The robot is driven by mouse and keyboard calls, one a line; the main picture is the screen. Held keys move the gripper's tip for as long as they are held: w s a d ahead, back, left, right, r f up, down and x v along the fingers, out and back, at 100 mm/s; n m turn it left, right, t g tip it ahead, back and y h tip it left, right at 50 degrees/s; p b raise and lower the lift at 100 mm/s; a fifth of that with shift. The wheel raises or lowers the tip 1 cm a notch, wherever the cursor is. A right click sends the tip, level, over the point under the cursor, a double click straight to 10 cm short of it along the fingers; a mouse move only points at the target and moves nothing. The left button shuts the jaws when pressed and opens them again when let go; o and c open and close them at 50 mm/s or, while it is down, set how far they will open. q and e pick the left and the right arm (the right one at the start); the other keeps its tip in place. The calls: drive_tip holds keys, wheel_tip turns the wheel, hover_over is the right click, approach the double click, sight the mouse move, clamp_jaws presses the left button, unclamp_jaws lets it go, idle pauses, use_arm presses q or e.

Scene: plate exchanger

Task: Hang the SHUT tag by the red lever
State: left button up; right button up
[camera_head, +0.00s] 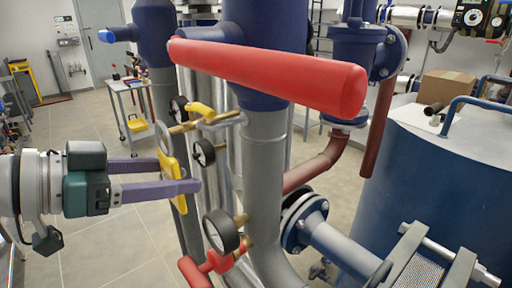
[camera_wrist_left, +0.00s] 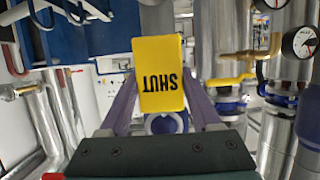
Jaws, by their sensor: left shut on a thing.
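The yellow SHUT tag (camera_head: 172,178) is held between the purple fingers of my left gripper (camera_head: 186,175), with its grey hanging loop (camera_head: 163,137) upward. In the left wrist view the tag (camera_wrist_left: 158,75) shows black lettering, upside down in the picture. My left gripper (camera_wrist_left: 162,110) is shut on it. The big red lever (camera_head: 270,75) sticks out across the blue valve, above and right of the tag in the head view, with the tag apart from it. A smaller red handle (camera_head: 210,262) is lower down, below a gauge. My right gripper is not in view.
Pressure gauges (camera_head: 221,230) and a yellow-handled valve (camera_head: 205,114) on a brass fitting stand just right of the tag. A blue tank (camera_head: 430,170) fills the right. Open floor lies at the left.

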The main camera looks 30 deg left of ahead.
use_arm(q)
drive_tip(key=shift+r+x, duration=0.15)
drive_tip(key=shift+x, duration=1.1)
drive_tip(key=shift+r+x, duration=0.2)
drive_tip(key=shift+x, duration=1.05)
drive_tip(key=shift+r+x, duration=0.15)
drive_tip(key=shift+x, duration=1.1)
drive_tip(key=shift+w+d, duration=0.1)
drive_tip(key=shift+w, duration=0.05)
drive_tip(key=o, duration=1.4)
drive_tip(key=b+v, duration=0.2)
drive_tip(key=v, duration=0.6)
drive_tip(key=shift+s+f, duration=0.1)
drive_tip(key=shift+s, duration=0.25)
drive_tip(key=shift+s+a+r+b, duration=0.3)
drive_tip(key=shift+s+r+b, duration=0.05)
drive_tip(key=shift+s, duration=0.2)
